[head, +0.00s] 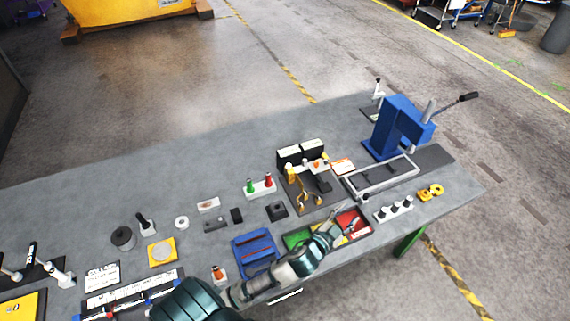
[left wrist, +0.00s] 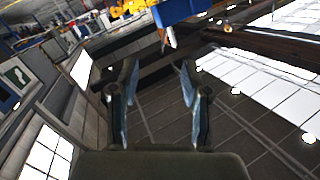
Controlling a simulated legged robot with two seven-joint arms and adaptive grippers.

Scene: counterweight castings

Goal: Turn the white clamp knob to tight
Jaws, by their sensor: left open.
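I cannot single out a white clamp knob with certainty. A white block with several black knobs (head: 394,208) sits near the table's right front edge. A white-and-black clamp-like fitting (head: 58,275) is at the far left of the table. My left gripper (head: 341,222) reaches in over the front of the table, above the red and green tray, left of the knob block. In the left wrist view its two fingers (left wrist: 157,72) stand apart with nothing between them. A blue part (left wrist: 182,11) shows beyond the fingertips. My right gripper is not in view.
A blue lever press (head: 400,127) stands at the back right. A tray with red and green sections (head: 297,239) lies under my left gripper, with a blue bin (head: 255,252) beside it. Several small parts are spread along the front. The table's back left is clear.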

